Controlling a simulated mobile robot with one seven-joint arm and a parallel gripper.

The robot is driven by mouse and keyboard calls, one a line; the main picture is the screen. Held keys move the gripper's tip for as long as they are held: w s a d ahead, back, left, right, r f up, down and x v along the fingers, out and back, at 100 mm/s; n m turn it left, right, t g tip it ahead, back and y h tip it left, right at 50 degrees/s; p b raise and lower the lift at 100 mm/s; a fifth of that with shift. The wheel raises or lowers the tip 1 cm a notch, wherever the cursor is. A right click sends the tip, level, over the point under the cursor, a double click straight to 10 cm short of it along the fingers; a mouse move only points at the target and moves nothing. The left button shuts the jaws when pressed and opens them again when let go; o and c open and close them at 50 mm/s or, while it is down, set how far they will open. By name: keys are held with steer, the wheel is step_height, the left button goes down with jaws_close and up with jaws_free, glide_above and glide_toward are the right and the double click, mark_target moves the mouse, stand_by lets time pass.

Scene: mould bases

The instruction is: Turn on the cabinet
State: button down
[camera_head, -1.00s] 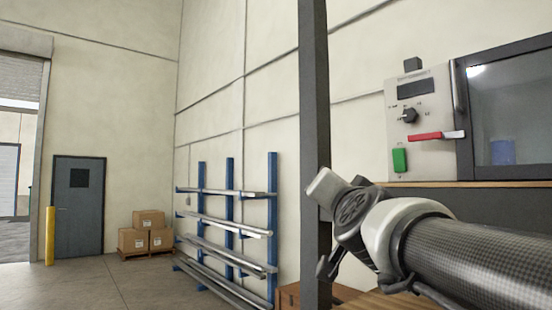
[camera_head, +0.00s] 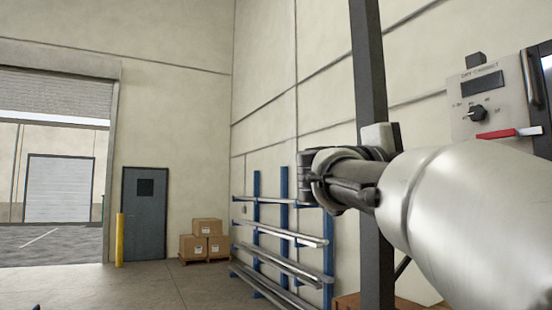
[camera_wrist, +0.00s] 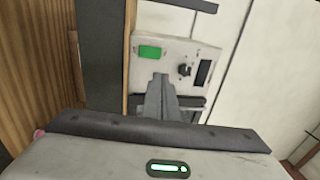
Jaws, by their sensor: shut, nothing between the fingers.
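The cabinet's light control panel (camera_head: 492,100) is at the right edge of the head view. It carries a dark display (camera_head: 482,84), a black knob (camera_head: 478,113) and a red handle (camera_head: 497,134); my arm hides its lower part. In the wrist view the panel (camera_wrist: 176,50) appears turned, with a green button (camera_wrist: 150,52), the knob (camera_wrist: 185,69) and the display (camera_wrist: 203,72). My gripper (camera_wrist: 160,78) is shut and empty, its tips overlapping the panel's edge below the green button in the picture. I cannot tell the gap to the panel.
A dark post (camera_head: 370,70) stands behind my arm in the head view. A blue rack with metal bars (camera_head: 285,245), stacked boxes (camera_head: 205,240), a yellow bollard (camera_head: 119,240) and a grey door (camera_head: 144,212) are farther back.

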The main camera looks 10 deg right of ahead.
steer(key=p+x, duration=0.2)
steer(key=x, duration=1.2)
steer(key=shift+p, duration=0.35)
